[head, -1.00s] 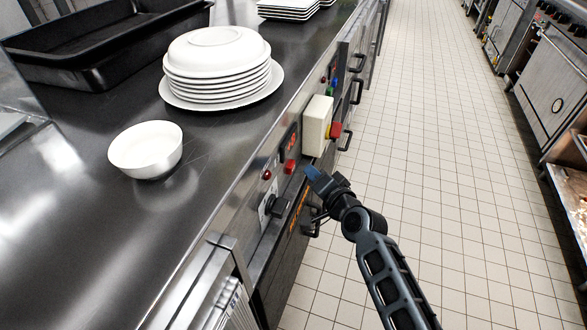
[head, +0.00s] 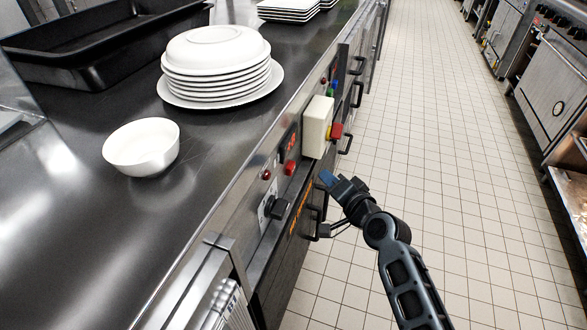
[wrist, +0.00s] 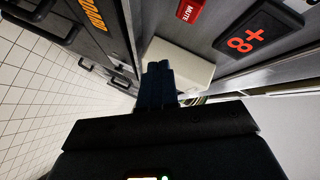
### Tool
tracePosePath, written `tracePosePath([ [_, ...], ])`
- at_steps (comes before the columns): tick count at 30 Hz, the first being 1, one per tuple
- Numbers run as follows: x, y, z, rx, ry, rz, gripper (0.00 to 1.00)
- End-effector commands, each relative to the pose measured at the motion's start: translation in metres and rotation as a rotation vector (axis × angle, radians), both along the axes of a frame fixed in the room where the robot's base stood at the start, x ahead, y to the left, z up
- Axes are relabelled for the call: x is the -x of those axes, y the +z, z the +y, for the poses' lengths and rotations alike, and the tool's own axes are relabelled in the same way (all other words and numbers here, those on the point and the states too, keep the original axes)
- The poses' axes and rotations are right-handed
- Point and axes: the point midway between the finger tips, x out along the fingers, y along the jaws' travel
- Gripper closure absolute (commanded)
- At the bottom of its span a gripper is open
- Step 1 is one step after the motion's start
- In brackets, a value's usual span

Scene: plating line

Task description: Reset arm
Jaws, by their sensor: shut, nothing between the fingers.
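My gripper (head: 327,178) is in front of the counter's control panel (head: 262,205), over the aisle side, below the cream box with the red button. Its blue fingertips are together and hold nothing. In the wrist view, the shut fingers (wrist: 158,85) point toward the cream box (wrist: 181,62), with a gap that I cannot measure. My arm reaches in from the lower right of the head view.
A white bowl (head: 142,146) and stacked white plates (head: 217,67) stand on the steel counter (head: 75,245), with a black tray (head: 95,75) behind. Black handles (head: 344,143) stick out from the counter front. The tiled aisle (head: 450,170) on the right is clear.

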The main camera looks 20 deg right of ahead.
Motion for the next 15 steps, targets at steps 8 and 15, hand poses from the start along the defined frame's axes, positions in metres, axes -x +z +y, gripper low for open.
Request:
tracePosePath([
  [8, 0.000, 0.000, 0.000, 0.001, 0.000, 0.000, 1.00],
  [15, 0.051, -0.017, -0.004, 0.087, -0.017, 0.018, 1.00],
])
